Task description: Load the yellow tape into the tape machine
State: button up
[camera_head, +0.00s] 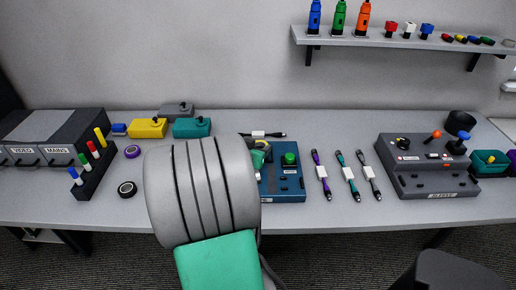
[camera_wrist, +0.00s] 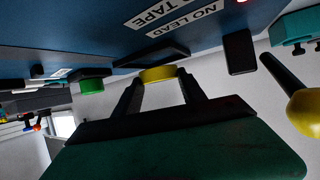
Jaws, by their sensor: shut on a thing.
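The tape machine (camera_head: 285,190) is a blue box with a green button near the middle of the table, partly hidden behind my arm in the head view. In the wrist view its blue face (camera_wrist: 100,30) fills the top, with labels "TAPE" and "NO LEAD". The yellow tape (camera_wrist: 158,73) is between my gripper's black fingers (camera_wrist: 160,84), right against or very close to the machine beside a dark flap-like part (camera_wrist: 152,54). My gripper is shut on the tape. Whether the tape is seated in the machine cannot be told.
A purple tape (camera_head: 132,152) and a black tape (camera_head: 127,188) lie left of my arm. Several cables (camera_head: 348,178) lie right of the machine, then a grey control box (camera_head: 425,180). Yellow (camera_head: 147,128) and teal (camera_head: 191,128) boxes stand behind. A shelf (camera_head: 400,40) hangs above.

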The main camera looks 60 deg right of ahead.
jog(key=shift+f+b, duration=0.55)
jog(key=o, duration=1.3)
jog(key=shift+o, duration=0.2)
jog(key=shift+r, duration=0.15)
